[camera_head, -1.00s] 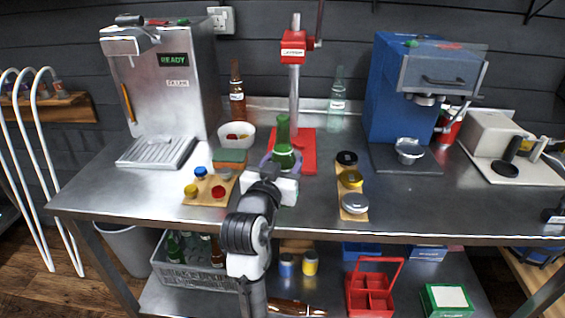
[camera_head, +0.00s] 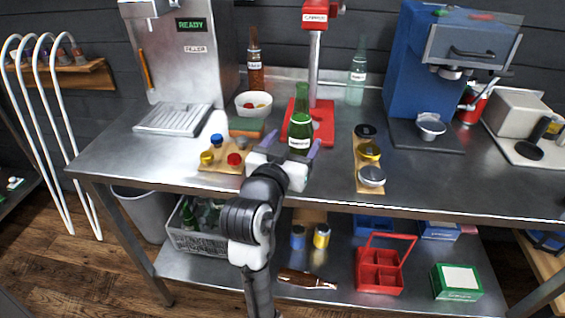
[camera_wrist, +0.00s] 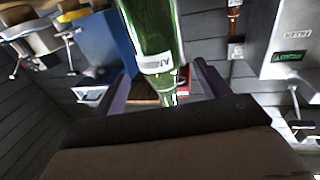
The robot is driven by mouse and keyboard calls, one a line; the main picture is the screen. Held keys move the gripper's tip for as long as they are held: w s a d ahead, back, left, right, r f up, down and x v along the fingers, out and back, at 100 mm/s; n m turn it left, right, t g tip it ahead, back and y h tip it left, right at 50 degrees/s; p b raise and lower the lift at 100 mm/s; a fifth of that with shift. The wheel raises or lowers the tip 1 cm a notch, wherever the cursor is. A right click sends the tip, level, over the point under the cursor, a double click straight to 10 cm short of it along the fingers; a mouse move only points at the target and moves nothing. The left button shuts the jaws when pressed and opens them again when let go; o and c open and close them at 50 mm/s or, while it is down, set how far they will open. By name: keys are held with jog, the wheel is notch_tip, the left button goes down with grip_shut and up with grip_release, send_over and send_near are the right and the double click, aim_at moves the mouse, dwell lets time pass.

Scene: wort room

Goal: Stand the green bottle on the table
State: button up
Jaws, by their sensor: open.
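My gripper (camera_head: 291,147) is at the near side of the bottle, low over the table. Its two purple fingers are spread apart, one to each side of the bottle, with gaps visible in the wrist view (camera_wrist: 160,85). The gripper hides part of the table just in front of the bottle.
A board with coloured caps (camera_head: 222,158) lies left, a board with jars (camera_head: 368,160) right. A white bowl (camera_head: 253,104), brown bottle (camera_head: 256,70) and clear green bottle (camera_head: 357,80) stand behind. Bare table lies right of the jars.

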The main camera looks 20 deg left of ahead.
jog(key=shift+s+r+p, duration=0.3)
jog(key=shift+s+p, duration=0.5)
jog(key=shift+s+d+f+p, duration=0.15)
jog(key=shift+s+p, duration=1.25)
jog(key=shift+p, duration=1.05)
jog(key=shift+s+d+f+p, duration=0.15)
jog(key=shift+s+p, duration=1.25)
jog(key=shift+p, duration=1)
